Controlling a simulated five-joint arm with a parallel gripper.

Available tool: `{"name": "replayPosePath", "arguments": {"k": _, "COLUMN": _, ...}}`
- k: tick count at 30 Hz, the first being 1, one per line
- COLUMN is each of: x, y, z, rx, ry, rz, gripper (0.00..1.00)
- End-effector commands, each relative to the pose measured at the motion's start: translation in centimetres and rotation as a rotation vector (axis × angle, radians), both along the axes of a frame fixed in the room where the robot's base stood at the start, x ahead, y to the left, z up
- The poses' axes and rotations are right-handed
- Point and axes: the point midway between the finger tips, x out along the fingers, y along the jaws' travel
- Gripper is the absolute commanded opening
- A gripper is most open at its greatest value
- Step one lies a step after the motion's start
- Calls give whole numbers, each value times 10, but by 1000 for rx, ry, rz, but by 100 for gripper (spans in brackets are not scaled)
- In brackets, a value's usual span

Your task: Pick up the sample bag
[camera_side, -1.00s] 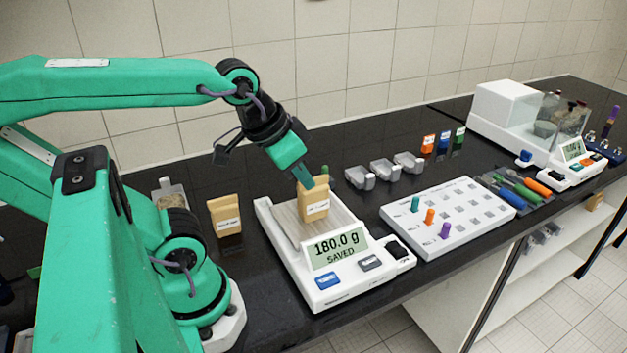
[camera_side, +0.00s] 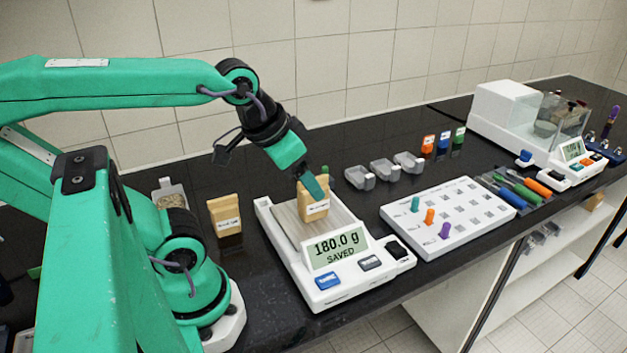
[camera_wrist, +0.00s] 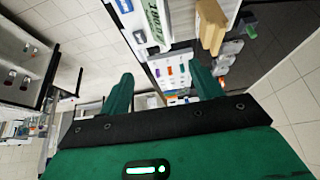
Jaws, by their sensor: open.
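A tan paper sample bag (camera_side: 314,209) with a white label stands upright on the pan of the balance (camera_side: 293,236). A second, similar tan bag (camera_side: 225,221) stands on the bench to the left of the balance. My gripper (camera_side: 316,186) is over the balance, with a green finger overlapping the top of the bag in the side view. In the wrist view my gripper (camera_wrist: 161,72) has its two fingers wide apart, with nothing between them. A tan bag (camera_wrist: 210,25) shows there beyond the right finger, at the upper right. I cannot tell whether the finger touches the bag.
The balance display (camera_side: 338,250) reads 180.0 g, SAVED. A white rack (camera_side: 440,210) with coloured pegs stands to the right. Grey scoops (camera_side: 384,170) and small coloured bottles (camera_side: 443,142) are behind it. A container of grains (camera_side: 169,197) stands behind the left bag.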

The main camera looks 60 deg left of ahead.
Motion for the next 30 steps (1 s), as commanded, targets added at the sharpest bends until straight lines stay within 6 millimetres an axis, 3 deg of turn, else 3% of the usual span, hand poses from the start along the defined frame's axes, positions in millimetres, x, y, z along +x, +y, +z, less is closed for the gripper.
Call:
{"name": "replayPosePath", "arguments": {"k": 16, "x": 10, "y": 9, "z": -3, "rx": 15, "ry": 56, "rz": 7, "gripper": 64}}
{"name": "replayPosePath", "arguments": {"k": 30, "x": 50, "y": 57, "z": -26, "rx": 39, "ry": 291, "rz": 14, "gripper": 64}}
